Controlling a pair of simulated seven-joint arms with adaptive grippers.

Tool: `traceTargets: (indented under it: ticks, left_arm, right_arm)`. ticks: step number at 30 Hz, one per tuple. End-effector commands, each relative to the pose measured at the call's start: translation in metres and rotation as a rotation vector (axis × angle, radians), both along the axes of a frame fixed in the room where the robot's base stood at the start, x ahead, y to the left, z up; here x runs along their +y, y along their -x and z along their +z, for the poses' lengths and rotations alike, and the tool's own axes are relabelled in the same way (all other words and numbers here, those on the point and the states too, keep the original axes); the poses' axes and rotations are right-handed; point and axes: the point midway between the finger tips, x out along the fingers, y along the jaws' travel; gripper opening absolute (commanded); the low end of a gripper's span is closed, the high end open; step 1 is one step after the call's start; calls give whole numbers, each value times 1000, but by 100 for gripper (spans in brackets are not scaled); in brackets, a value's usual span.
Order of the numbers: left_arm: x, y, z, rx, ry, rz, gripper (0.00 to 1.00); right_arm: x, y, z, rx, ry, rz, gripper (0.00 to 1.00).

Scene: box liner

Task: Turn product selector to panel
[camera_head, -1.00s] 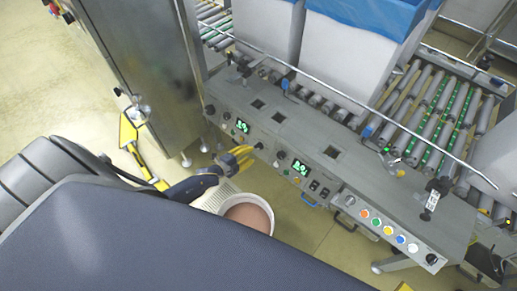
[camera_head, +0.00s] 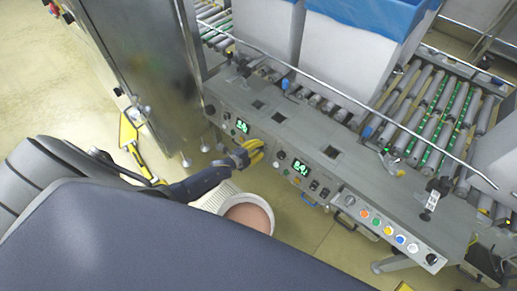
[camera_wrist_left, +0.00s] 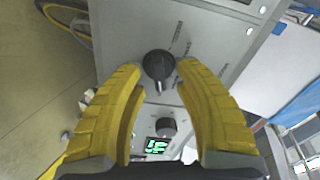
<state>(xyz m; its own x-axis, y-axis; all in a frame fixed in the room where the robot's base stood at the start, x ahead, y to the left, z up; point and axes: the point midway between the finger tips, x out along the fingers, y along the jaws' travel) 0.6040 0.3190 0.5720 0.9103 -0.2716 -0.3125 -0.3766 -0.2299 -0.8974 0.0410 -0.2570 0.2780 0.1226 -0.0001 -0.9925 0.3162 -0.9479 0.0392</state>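A black rotary selector knob (camera_wrist_left: 159,66) with printed labels around it sits on the grey control panel (camera_wrist_left: 215,45) in the left wrist view. My left gripper (camera_wrist_left: 160,85) has its two yellow fingers apart, one on each side of the knob, with clear space between fingers and knob. In the head view the left gripper (camera_head: 256,149) is at the panel's front face and hides this knob. A second dark knob (camera_wrist_left: 167,127) and a green lit display (camera_wrist_left: 157,146) lie lower in the wrist view. The knob labels are too small to read. My right gripper is not in view.
The head view shows a row of coloured buttons (camera_head: 376,221) on the panel at the right. Boxes with blue liners (camera_head: 372,12) and roller conveyors (camera_head: 440,110) lie behind the panel.

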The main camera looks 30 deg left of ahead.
Motion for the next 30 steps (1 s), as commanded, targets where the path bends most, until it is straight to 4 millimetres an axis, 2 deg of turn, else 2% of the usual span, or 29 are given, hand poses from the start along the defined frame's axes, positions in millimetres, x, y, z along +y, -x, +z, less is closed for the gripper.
traceTargets:
  ticks: [2,11,22,30]
  left_arm:
    - [0,0,0,0,0,0,33]
    - [0,0,0,0,0,0,0]
    - [0,0,0,3,16,5,0]
    - [0,-1,2,31,143,50,0]
  right_arm:
    - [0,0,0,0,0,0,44]
    - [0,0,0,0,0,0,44]
    - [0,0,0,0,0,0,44]
    - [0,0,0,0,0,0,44]
